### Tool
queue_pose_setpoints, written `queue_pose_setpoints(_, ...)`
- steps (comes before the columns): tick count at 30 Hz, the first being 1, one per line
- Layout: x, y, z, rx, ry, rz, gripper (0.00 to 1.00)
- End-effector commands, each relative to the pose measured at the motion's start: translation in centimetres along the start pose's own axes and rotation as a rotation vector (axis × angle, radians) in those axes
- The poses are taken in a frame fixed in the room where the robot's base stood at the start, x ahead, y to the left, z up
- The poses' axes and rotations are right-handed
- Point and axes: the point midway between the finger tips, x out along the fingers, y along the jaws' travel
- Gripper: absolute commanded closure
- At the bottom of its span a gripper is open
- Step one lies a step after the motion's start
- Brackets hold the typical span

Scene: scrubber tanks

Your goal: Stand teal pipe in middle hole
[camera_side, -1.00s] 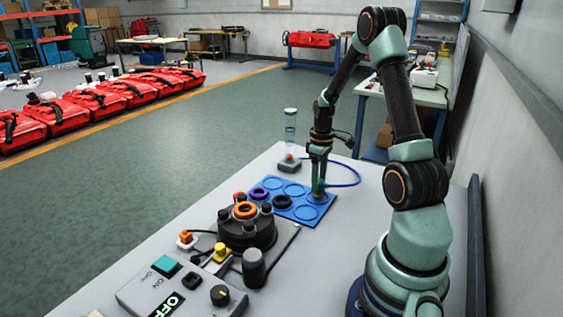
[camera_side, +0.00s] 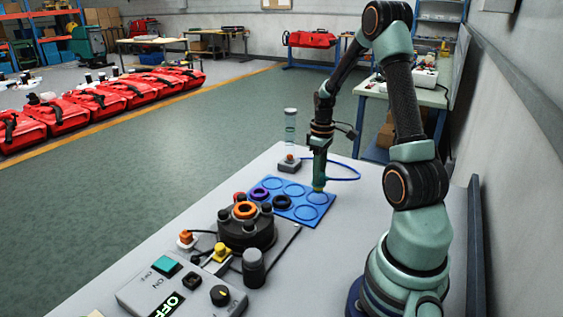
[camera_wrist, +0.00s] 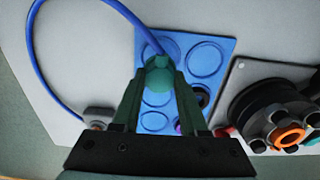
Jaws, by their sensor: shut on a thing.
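My gripper (camera_side: 319,186) points straight down over the right end of the blue plate (camera_side: 289,192). It is shut on a small teal piece, which I take to be the teal pipe (camera_wrist: 158,74); it shows between the fingertips in the wrist view. Most of it is hidden by the fingers, so I cannot tell its length. The lower tip is just above or touching the plate; I cannot tell which. The plate has two rows of round recesses. A purple ring (camera_side: 260,193) and a black ring (camera_side: 282,201) sit in two front recesses.
A black round unit (camera_side: 247,232) with an orange ring (camera_side: 245,210) on top stands left of the plate. A control box (camera_side: 180,290) is in front. A blue hose (camera_side: 345,179) loops beside my gripper from a small base (camera_side: 289,165) behind the plate.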

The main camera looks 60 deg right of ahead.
Motion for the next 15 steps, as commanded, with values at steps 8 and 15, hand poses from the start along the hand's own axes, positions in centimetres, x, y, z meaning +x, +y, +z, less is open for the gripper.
queue_pose_setpoints(8, -1.6, 0.1, -0.1, 0.000, 0.002, 0.002, 1.00)
queue_pose_setpoints(15, -2.6, 0.0, 0.0, 0.000, 0.001, 0.001, 1.00)
